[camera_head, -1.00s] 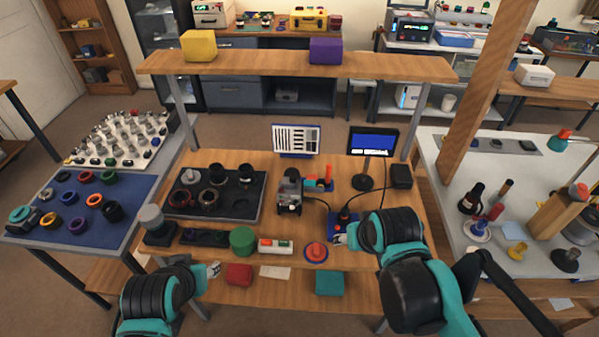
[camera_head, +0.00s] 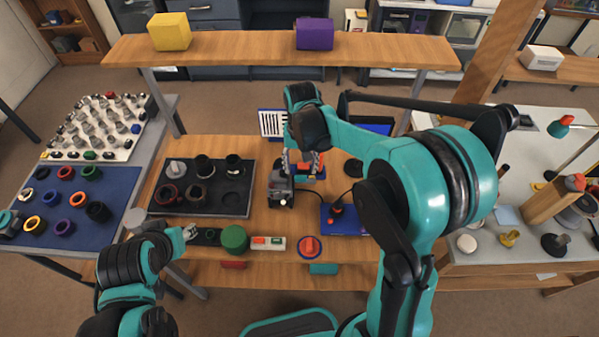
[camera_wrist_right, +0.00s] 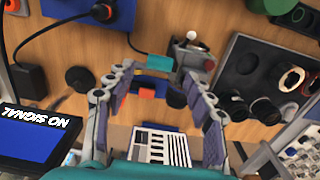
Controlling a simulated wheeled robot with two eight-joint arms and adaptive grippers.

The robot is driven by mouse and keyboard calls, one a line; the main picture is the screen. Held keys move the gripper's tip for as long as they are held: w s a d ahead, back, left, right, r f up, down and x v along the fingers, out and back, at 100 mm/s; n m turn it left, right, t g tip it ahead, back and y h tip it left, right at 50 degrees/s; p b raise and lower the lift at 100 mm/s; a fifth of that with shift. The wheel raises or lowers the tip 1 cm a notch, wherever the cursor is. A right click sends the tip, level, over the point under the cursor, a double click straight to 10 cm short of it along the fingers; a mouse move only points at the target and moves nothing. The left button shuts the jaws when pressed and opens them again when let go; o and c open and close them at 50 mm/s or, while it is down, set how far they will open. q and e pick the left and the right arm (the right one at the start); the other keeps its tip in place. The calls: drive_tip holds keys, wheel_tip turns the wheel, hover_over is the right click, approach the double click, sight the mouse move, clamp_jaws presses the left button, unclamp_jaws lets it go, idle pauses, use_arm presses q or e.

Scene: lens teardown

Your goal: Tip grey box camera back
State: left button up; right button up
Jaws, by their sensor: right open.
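The grey box camera (camera_head: 281,188) stands on the wooden bench, right of the dark parts tray; it also shows in the right wrist view (camera_wrist_right: 193,56), with a white ball-topped knob. My right gripper (camera_head: 301,165) is open above the bench, just behind and right of the camera. In the right wrist view, its spread fingers (camera_wrist_right: 157,85) hang over a small blue, orange and red part (camera_wrist_right: 152,75), with the camera beyond the fingertips. My left gripper (camera_head: 189,233) is at the bench's front left; its jaws are too small to read.
The dark tray (camera_head: 243,211) holds several lens rings. A green cylinder (camera_head: 234,239) and a red button (camera_head: 309,246) line the front. The monitor (camera_wrist_right: 38,132) stands near my right gripper.

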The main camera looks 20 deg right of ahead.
sight(300, 177)
wheel_tip(300, 177, down, 4)
drive_tip(key=shift+w+f+b, duration=0.1)
drive_tip(key=shift+f+b, duration=0.1)
drive_tip(key=shift+b, duration=0.25)
clamp_jaws()
